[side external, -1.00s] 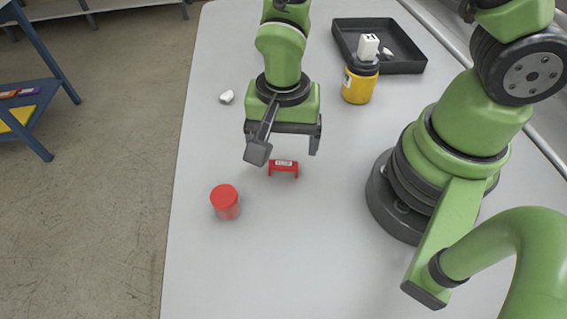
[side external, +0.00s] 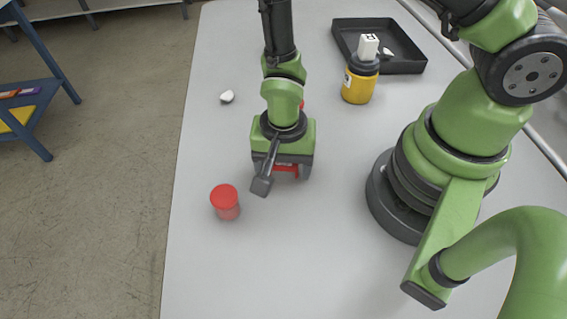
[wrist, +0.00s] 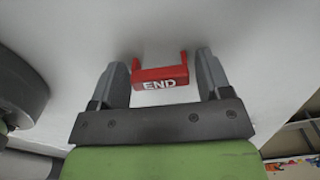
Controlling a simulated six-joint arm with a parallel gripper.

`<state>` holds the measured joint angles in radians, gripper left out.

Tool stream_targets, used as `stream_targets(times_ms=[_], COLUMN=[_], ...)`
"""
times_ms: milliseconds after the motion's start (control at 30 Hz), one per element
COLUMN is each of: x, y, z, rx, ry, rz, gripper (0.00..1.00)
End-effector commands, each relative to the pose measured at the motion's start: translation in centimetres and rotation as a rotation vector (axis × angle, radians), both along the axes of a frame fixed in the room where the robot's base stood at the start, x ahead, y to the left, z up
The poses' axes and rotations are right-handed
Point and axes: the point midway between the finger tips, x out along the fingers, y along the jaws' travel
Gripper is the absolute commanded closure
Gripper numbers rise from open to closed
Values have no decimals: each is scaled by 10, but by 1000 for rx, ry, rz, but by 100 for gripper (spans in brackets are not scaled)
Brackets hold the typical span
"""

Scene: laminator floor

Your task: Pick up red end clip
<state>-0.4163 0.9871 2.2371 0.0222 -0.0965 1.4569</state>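The red end clip (wrist: 160,75) lies on the pale table, with white lettering "END" facing the wrist camera. In the wrist view my gripper (wrist: 166,70) is open, with one grey finger on each side of the clip and a gap at both sides. In the side view the clip (side external: 287,169) is mostly hidden behind my gripper (side external: 283,184), which is low over it. Whether the fingers touch the table cannot be told.
A small white object (side external: 227,97) lies farther back. The front table area is clear.

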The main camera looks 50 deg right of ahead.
Motion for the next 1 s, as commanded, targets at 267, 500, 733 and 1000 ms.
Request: stream_targets(times_ms=[267, 500, 733, 1000], x=[0, 0, 1, 1], y=[0, 0, 0, 0], z=[0, 2, 25, 73], rx=[-1, 0, 2, 2], ry=[1, 0, -5, -5], rz=[0, 0, 1, 0], gripper=[68, 68, 68, 68])
